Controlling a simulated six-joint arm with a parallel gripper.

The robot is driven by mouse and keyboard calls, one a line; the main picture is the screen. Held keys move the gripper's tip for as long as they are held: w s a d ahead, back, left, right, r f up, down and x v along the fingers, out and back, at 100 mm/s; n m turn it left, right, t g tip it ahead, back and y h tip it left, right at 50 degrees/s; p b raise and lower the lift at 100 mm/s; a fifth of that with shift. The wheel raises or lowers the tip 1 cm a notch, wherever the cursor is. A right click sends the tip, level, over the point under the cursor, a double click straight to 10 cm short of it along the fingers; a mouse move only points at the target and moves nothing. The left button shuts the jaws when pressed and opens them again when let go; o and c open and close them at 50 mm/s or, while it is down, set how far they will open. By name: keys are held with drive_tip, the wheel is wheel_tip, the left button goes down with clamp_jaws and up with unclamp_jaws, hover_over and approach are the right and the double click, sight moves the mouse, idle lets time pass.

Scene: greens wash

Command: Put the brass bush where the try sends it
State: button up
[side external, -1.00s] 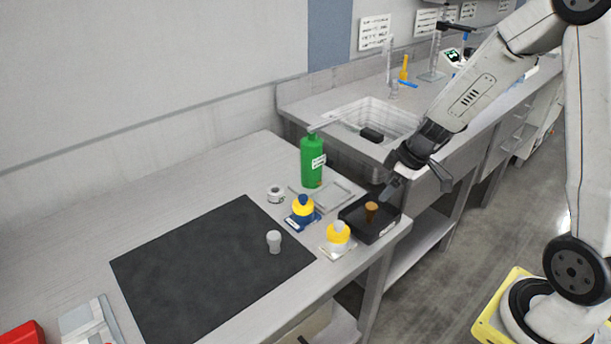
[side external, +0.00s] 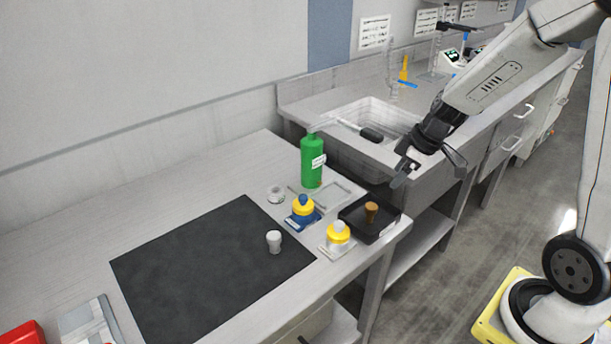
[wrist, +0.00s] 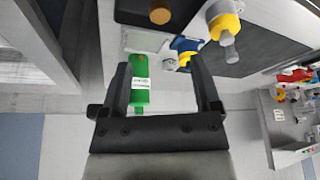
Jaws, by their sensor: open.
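The brass bush (side external: 371,212), a small brown-orange piece, stands in a black tray (side external: 352,228) at the right front corner of the bench. In the wrist view the bush (wrist: 160,12) shows at the top edge, with the tray (wrist: 128,14) around it cut off by the frame. My gripper (side external: 428,172) is open and empty, above and to the right of the tray, apart from the bush. In the wrist view its two fingers (wrist: 158,68) are spread, with nothing held between them.
Beside the tray stand a yellow-and-blue container (side external: 303,208), a yellow-and-white one (side external: 338,236) and a green bottle (side external: 312,162). A pale plug-like piece (side external: 274,241) stands on the dark mat (side external: 195,265), otherwise clear. A sink (side external: 375,118) lies behind.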

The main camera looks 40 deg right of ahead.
drive_tip(key=shift+a, duration=0.1)
drive_tip(key=s+a+f+m+g+h, duration=0.1)
drive_tip(key=s+a+f+m+h, duration=0.1)
drive_tip(key=s+a+m, duration=0.3)
drive_tip(key=s+a, duration=0.3)
drive_tip(key=a, duration=0.2)
drive_tip(key=shift+a, duration=0.3)
